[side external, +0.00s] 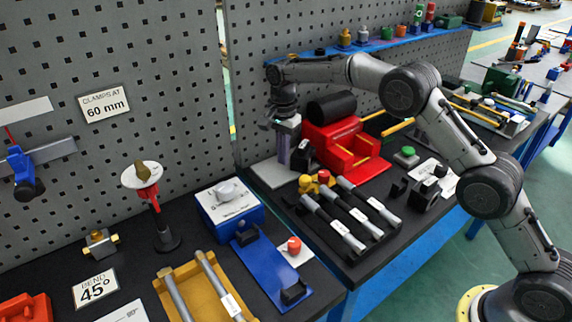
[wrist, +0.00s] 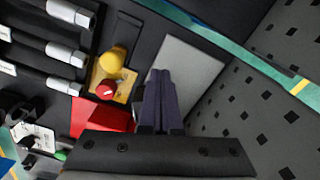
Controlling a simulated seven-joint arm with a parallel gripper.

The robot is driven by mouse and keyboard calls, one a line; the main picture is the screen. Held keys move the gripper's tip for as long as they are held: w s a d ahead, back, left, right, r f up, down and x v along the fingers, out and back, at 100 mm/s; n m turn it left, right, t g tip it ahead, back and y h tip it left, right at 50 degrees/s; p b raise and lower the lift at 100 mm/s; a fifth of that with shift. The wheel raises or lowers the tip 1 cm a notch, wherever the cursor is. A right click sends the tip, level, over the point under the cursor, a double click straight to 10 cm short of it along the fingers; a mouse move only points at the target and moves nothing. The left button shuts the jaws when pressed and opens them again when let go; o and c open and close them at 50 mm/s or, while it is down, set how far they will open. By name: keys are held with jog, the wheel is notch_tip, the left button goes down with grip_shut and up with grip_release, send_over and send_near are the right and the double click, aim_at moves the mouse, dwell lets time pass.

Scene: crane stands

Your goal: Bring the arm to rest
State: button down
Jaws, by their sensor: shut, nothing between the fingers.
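My gripper (side external: 284,160) points down at the back of the right-hand bench, near the pegboard, left of a red block-shaped fixture (side external: 345,150). Its two dark purple fingers are together with nothing between them; they also show in the wrist view (wrist: 160,90). The fingers are over or near a light grey plate (wrist: 190,70); I cannot tell whether they touch it. The plate also shows in the side view (side external: 268,174).
A yellow and red knobbed piece (side external: 317,184) stands close to my gripper, with several grey cylinders (side external: 345,215) in front. A black roll (side external: 332,107) lies atop the red fixture. The pegboard (side external: 290,28) rises close behind.

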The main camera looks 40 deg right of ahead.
jog(key=s+d+r+t, duration=0.1)
jog(key=s+r, duration=0.1)
jog(key=r, duration=0.7)
jog(key=s+d+r+t, duration=0.1)
jog(key=s+d+r, duration=0.1)
jog(key=r, duration=0.8)
jog(key=s+d+r+n+t, duration=0.1)
jog(key=s+d+r+t, duration=0.1)
jog(key=s+r, duration=0.8)
jog(key=s+d+f+n+t, duration=0.1)
jog(key=s+n, duration=0.1)
jog(key=s, duration=0.7)
jog(key=s+d+f+n, duration=0.1)
jog(key=s+f+n, duration=0.1)
jog(key=s, duration=0.7)
jog(key=s+f+n, duration=0.9)
jog(key=s+f, duration=0.1)
jog(key=f, duration=0.2)
jog(key=shift+d+f+t, duration=0.15)
jog(key=shift+d+t, duration=0.15)
jog(key=shift+d, duration=0.15)
